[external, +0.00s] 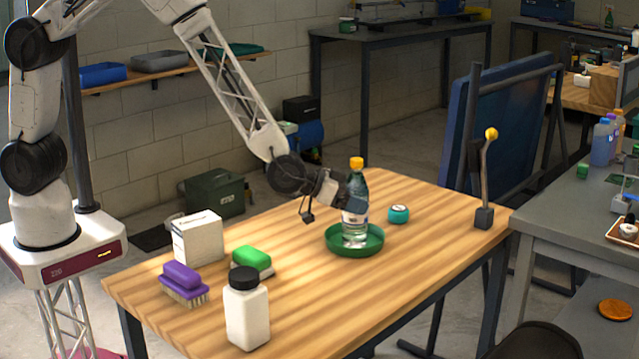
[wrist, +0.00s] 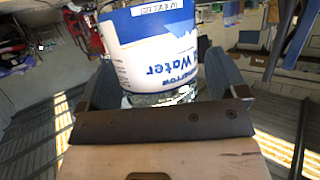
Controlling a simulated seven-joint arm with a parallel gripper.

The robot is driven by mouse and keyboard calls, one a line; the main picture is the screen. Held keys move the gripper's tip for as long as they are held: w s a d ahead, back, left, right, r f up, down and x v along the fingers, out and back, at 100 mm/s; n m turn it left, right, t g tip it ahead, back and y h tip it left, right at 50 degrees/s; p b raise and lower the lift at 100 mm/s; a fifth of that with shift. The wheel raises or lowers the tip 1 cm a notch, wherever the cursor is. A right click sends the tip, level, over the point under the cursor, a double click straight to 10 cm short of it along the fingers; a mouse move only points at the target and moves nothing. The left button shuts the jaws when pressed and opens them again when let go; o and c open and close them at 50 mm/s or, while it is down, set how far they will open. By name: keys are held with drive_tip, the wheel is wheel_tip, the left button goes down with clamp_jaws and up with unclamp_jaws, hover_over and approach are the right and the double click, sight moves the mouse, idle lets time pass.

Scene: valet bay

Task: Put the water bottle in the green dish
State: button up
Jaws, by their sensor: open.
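The water bottle (external: 356,205), clear with an orange cap and a blue and white label, stands upright in the green dish (external: 340,246) on the wooden table. My gripper (external: 345,200) is at the bottle's left side, level with its label. In the wrist view the bottle's label (wrist: 158,50) fills the space between the two fingers (wrist: 160,85), one on each side. The fingers are open around the bottle. The dish cannot be made out in the wrist view.
A teal round tin (external: 398,214) sits right of the dish. A white bottle with a black lid (external: 247,315), a green sponge (external: 252,260), a purple brush (external: 183,281) and a white box (external: 198,238) stand at the left. A lever (external: 485,190) rises at the right corner. The front right tabletop is clear.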

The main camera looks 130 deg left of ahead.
drive_tip(key=shift+d+r, duration=0.1)
drive_tip(key=shift+r, duration=0.05)
drive_tip(key=v, duration=1.2)
idle(1.1)
drive_tip(key=s+d+r+m+g+h, duration=0.1)
drive_tip(key=s+d+r+m+h, duration=0.15)
drive_tip(key=d+r, duration=0.45)
drive_tip(key=s+d+r+m+h, duration=0.1)
drive_tip(key=s+d+r+h, duration=0.2)
drive_tip(key=d, duration=0.9)
drive_tip(key=s+d+r+m+g+h, duration=0.1)
drive_tip(key=s+d+r+m+h, duration=0.1)
drive_tip(key=d+r, duration=0.55)
drive_tip(key=s+d+r+m+g, duration=0.1)
drive_tip(key=s+d, duration=0.4)
drive_tip(key=s, duration=0.3)
drive_tip(key=s+d+r+m+g+h, duration=0.1)
drive_tip(key=s+d+r+g, duration=0.1)
drive_tip(key=s+d, duration=0.4)
drive_tip(key=s+d+r+m+g+h, duration=0.1)
drive_tip(key=s+d, duration=0.5)
drive_tip(key=s, duration=0.6)
drive_tip(key=shift+r+m+g, duration=0.35)
drive_tip(key=shift+r+g, duration=0.15)
drive_tip(key=shift+r, duration=0.05)
